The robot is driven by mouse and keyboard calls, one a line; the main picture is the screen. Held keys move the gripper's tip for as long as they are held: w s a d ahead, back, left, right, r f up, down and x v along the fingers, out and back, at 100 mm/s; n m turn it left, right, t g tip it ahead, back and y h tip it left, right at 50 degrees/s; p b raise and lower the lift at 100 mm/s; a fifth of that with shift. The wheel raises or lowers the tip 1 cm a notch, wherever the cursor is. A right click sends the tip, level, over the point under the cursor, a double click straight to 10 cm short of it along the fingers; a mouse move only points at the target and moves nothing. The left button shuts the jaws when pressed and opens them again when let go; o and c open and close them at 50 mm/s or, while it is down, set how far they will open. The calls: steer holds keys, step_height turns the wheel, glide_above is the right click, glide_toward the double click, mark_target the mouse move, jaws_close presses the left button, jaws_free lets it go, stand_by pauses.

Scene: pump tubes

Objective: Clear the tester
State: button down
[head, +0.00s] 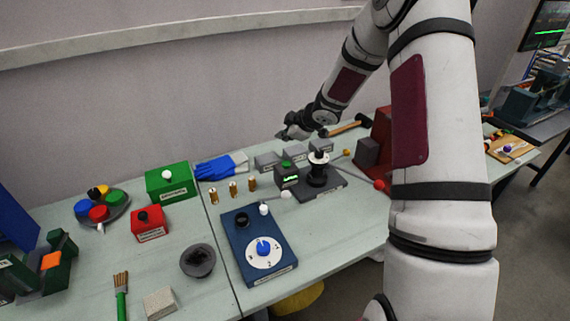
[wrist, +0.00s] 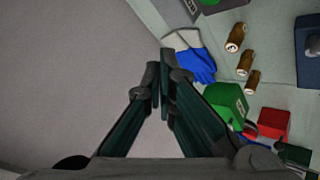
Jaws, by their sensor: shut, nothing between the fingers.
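The tester looks to be the dark grey stand (head: 335,186) with a small box and green lit display (head: 290,179), at the right of the bench. A black upright piece with a white collar (head: 318,157) stands on it; I cannot tell whether it is part of the stand. Three brass tubes stand in a row left of it, the middle one (head: 233,188) among them; they also show in the wrist view (wrist: 244,63). My gripper (head: 286,134) is shut and empty, above the back of the bench. In the wrist view its fingertips (wrist: 160,72) are together.
Blue gloves (head: 214,168), a green box (head: 170,181), a red box (head: 149,223) and a blue dial box (head: 275,272) stand on the bench. Grey blocks (head: 267,161) and a hammer (head: 350,126) lie at the back.

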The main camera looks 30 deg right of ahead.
steer(key=b, duration=0.4)
glide_above(285, 164)
step_height(285, 164, down, 5)
steer(key=shift+w+r, duration=0.15)
steer(key=shift+a+f+b, duration=0.1)
steer(key=shift+f+b, duration=1)
steer(key=shift+f, duration=0.45)
steer(key=shift+f, duration=0.1)
steer(key=shift+s+f, duration=0.2)
steer(key=shift+f, duration=0.15)
steer(key=shift+f+b, duration=0.5)
steer(key=shift+f, duration=0.1)
stand_by(0.7)
steer(key=shift+r, duration=0.1)
steer(key=shift+r+p, duration=0.95)
steer(key=shift+p, duration=0.05)
